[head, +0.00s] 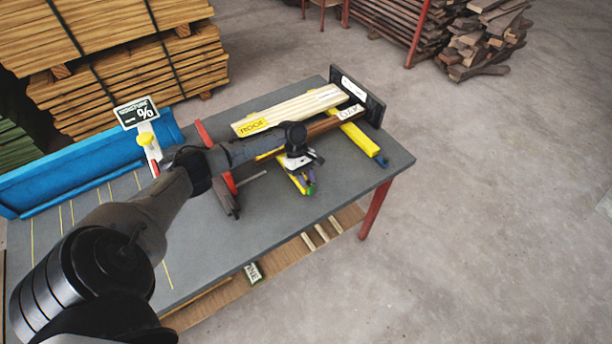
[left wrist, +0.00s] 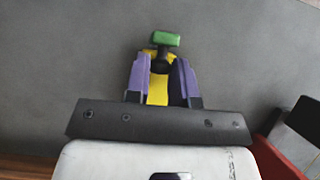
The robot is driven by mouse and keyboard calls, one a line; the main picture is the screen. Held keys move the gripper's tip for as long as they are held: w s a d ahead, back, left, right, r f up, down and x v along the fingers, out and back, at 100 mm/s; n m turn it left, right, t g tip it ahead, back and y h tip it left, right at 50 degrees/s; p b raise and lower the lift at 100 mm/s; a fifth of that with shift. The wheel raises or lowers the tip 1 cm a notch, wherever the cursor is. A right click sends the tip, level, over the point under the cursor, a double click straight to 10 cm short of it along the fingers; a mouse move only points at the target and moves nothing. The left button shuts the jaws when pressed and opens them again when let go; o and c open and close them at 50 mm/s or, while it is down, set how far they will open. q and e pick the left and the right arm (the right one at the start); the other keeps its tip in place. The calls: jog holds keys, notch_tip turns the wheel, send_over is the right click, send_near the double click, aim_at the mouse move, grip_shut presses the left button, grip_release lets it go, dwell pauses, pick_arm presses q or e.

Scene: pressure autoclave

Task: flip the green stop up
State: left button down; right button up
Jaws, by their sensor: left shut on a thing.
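The green stop (left wrist: 166,39) shows in the left wrist view as a short green block on a dark stem, at the end of a yellow bar (left wrist: 157,92). My left gripper (left wrist: 161,66) has its purple fingers on both sides of the dark stem, just below the green block, and is shut on it. In the head view my left gripper (head: 309,188) is low over the table beside the near end of the yellow bar. The stop is mostly hidden there by the gripper and wrist. My right gripper is in neither view.
The grey table (head: 210,265) holds pale boards (head: 290,108), a black end plate (head: 358,95), another yellow bar (head: 359,138) and a red upright piece (head: 203,134). A blue fence (head: 80,170) runs along the back left. The table's front right is clear.

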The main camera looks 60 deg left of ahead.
pick_arm(q)
jog(key=c, duration=1)
grip_release()
jog(key=p+v, duration=0.1)
jog(key=v, duration=1.2)
jog(key=shift+a+r, duration=0.15)
jog(key=shift+r, duration=0.2)
jog(key=shift+p, duration=0.3)
